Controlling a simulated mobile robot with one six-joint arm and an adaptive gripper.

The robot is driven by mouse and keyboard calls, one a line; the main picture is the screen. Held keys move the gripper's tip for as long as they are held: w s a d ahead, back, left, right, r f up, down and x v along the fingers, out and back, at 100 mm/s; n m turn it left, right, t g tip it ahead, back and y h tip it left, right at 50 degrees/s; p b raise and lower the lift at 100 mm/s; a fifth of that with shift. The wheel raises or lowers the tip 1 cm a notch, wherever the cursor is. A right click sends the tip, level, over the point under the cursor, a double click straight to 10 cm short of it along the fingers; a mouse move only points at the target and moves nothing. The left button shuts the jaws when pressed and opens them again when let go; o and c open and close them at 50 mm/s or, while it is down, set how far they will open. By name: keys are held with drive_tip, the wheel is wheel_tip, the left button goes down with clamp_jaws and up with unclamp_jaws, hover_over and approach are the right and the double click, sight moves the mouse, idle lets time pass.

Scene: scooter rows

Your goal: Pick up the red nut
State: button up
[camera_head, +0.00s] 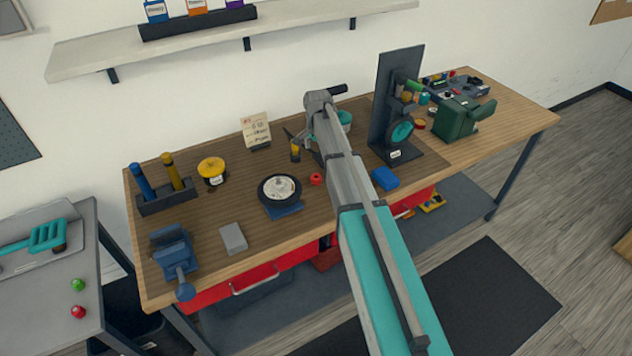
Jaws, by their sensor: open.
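A small red nut-like piece (316,179) lies on the wooden workbench (215,285), just left of my grey and teal arm and right of a wheel. Another small red round piece (78,311) lies on the grey side table at the left, near a green one (78,285). My arm reaches over the bench from the lower right. My gripper (301,140) is small and partly hidden by the arm. Its dark fingers look open, above the back of the bench and behind the red piece. I see nothing held in it.
A wheel (279,188) on a blue base, a yellow-lidded tin (212,170), a blue block (385,179) and a dark upright stand (392,110) are near the red piece. A blue vise (172,255) stands at the front left. A shelf (215,36) hangs above.

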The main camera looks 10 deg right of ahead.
drive_tip(key=b, duration=0.7)
hover_over(316, 177)
drive_tip(key=s, duration=0.1)
drive_tip(key=shift+d+f, duration=0.1)
drive_tip(key=shift+f, duration=3.7)
drive_tip(key=shift+f, duration=0.15)
wheel_tip(316, 177, down, 5)
drive_tip(key=b, duration=0.5)
drive_tip(key=shift+w, duration=0.1)
drive_tip(key=c, duration=1.1)
